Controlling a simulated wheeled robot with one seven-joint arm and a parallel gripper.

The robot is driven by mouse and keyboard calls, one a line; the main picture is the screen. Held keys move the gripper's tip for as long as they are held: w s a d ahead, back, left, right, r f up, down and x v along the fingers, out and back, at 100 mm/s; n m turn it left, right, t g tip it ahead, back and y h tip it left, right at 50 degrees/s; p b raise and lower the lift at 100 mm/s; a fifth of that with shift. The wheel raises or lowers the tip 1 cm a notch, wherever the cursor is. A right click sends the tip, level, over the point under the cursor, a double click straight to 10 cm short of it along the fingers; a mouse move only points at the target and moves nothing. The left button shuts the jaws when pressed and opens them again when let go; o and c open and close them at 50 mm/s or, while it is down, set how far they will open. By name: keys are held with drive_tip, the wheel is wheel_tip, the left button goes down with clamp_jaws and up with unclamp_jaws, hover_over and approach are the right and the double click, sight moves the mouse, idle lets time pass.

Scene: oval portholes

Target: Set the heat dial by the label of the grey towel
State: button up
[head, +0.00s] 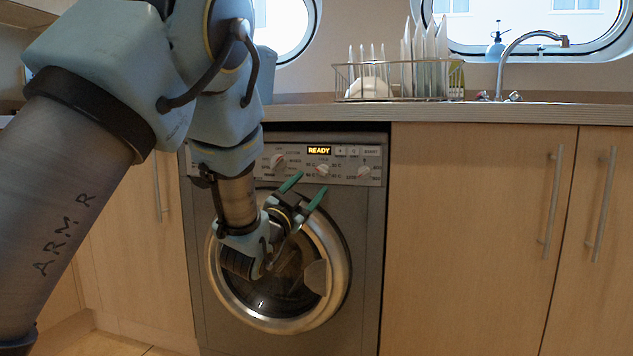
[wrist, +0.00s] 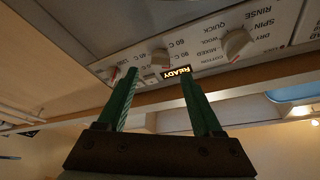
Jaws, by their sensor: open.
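The heat dial (head: 323,170) is the middle knob on the washing machine's control panel, below the lit READY display (head: 319,150). In the wrist view, with lettering upside down, the heat dial (wrist: 160,58) shows between my fingertips, with temperature labels such as 60 C and 90 C around it. Its pointer setting is too small to tell. My gripper (head: 305,188) is open and empty, with green fingers, just below and left of the dial in the head view. The fingers also show in the wrist view (wrist: 158,76); contact with the dial cannot be told. No grey towel or label is visible.
A programme dial (wrist: 237,43) with RINSE, SPIN and WOOL labels sits beside the heat dial; another knob (head: 364,172) is on the right. The round door (head: 338,290) looks shut. The counter (head: 500,113) above holds a dish rack (head: 400,98).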

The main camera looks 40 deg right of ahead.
sight(320, 174)
drive_tip(key=shift+b+x, duration=0.35)
drive_tip(key=shift+x, duration=2.3)
clamp_jaws()
